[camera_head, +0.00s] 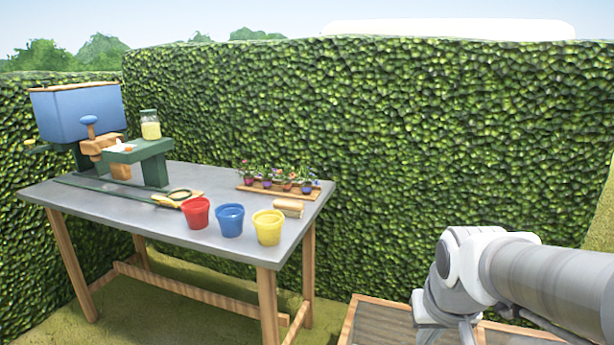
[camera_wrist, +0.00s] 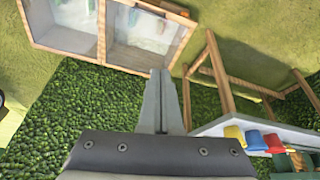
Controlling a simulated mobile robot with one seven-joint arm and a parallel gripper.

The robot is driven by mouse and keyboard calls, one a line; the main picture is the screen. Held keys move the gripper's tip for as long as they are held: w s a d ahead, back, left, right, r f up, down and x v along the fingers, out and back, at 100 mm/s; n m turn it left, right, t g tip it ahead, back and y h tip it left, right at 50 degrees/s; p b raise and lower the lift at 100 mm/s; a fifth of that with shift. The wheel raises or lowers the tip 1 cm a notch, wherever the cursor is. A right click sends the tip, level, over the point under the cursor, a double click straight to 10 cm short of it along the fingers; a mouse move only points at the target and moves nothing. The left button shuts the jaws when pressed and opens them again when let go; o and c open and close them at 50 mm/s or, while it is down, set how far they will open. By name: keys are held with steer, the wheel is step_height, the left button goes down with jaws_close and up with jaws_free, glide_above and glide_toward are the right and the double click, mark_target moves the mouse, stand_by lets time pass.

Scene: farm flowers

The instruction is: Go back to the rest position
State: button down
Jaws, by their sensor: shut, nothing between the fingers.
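My gripper is shut and empty; its two fingers meet in the wrist view (camera_wrist: 160,76). In the head view my arm reaches in from the right edge, and the gripper end (camera_head: 440,325) hangs low at the bottom, partly cut off by the frame. It is to the right of the grey table (camera_head: 110,207) and apart from it, in front of a wooden-framed bed (camera_head: 375,325). My gripper touches none of the things on the table.
On the table stand a red pot (camera_head: 196,213), a blue pot (camera_head: 230,220), a yellow pot (camera_head: 268,227), a flower tray (camera_head: 260,187) and a green stand (camera_head: 140,152) with a jar (camera_head: 150,125). A tall hedge (camera_head: 400,140) closes the back. Grass is open below.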

steer(key=s+a+r+n+t+y, duration=0.1)
steer(key=s+a+r, duration=0.35)
steer(key=s, duration=0.45)
step_height(320, 180, up, 21)
steer(key=p, duration=2.1)
steer(key=shift+s+r, duration=0.15)
steer(key=shift+s, duration=0.05)
steer(key=shift+d, duration=0.15)
